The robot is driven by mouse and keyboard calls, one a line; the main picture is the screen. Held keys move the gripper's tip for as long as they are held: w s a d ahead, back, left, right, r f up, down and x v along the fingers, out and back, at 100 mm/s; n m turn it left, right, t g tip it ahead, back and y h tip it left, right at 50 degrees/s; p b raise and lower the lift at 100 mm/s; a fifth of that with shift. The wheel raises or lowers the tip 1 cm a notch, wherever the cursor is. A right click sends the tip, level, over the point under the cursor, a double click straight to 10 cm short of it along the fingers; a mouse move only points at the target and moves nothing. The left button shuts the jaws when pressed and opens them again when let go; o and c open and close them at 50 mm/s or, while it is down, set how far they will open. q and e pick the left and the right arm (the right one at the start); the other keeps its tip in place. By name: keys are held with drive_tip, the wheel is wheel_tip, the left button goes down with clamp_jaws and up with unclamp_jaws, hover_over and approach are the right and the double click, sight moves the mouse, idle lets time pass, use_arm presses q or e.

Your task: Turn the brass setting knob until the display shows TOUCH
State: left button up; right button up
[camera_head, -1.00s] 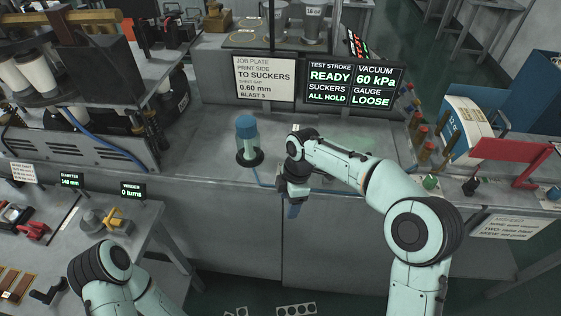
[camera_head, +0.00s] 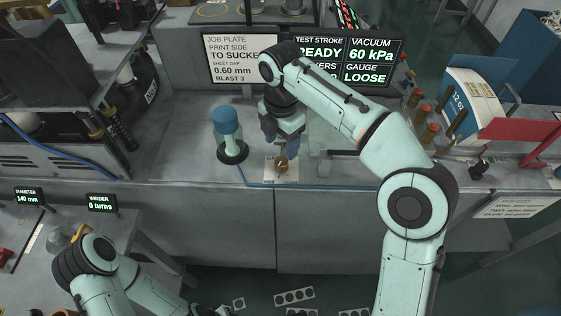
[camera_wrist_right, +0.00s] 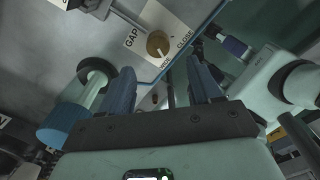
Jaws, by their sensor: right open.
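The brass knob (camera_head: 281,164) sits on a pale plate (camera_head: 272,176) at the front of the grey machine. In the right wrist view the knob (camera_wrist_right: 158,43) shows on a plate lettered GAP, with CLOSE on its right side. My right gripper (camera_head: 281,142) is open just above the knob in the head view. In the wrist view its two blue fingers (camera_wrist_right: 162,78) are apart, with the knob beyond their tips and nothing between them. The display (camera_head: 366,75) reads GAUGE LOOSE. My left arm is at the lower left; its gripper is at most partly seen at the bottom edge.
A blue-capped cylinder (camera_head: 227,135) stands left of my right gripper, on the same machine top. Red-topped posts (camera_head: 427,134) and a red bracket (camera_head: 515,129) are on the right. The job plate sign (camera_head: 240,60) is behind, partly covered by my right arm.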

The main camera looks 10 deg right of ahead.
sight(281, 161)
use_arm(q)
drive_tip(key=f+b, duration=0.1)
drive_tip(key=s+f, duration=0.1)
drive_tip(key=shift+f+b, duration=0.3)
drive_tip(key=shift+b, duration=0.05)
use_arm(e)
wheel_tip(281, 161, down, 8)
drive_tip(key=shift+w, duration=0.15)
drive_tip(key=c, duration=1)
